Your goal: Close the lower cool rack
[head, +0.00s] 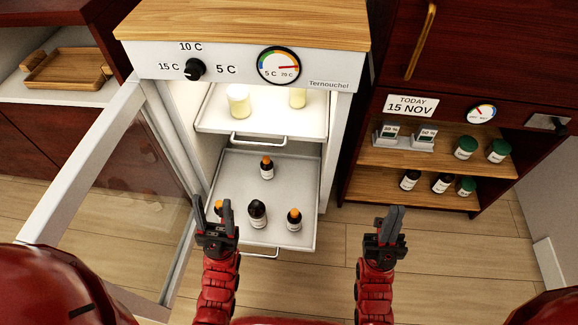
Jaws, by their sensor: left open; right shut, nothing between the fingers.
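The lower cool rack (304,178) is a grey tray pulled out of the cooler (339,150). It carries several dropper bottles, two with orange tops (266,168) (294,219) in plain view and a dark one (257,213). Its front handle (262,254) is partly hidden by my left gripper. My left gripper (213,212) is open at the rack's front left corner, in front of another orange-topped bottle. I cannot tell whether it touches the rack. My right gripper (391,222) is shut and empty, right of the rack over the floor.
The upper rack (262,121) holds two pale jars. The cooler's glass door (125,185) stands open at left. A dark red cabinet with wooden shelves (420,190) of bottles stands at right. The floor (325,275) in front is clear.

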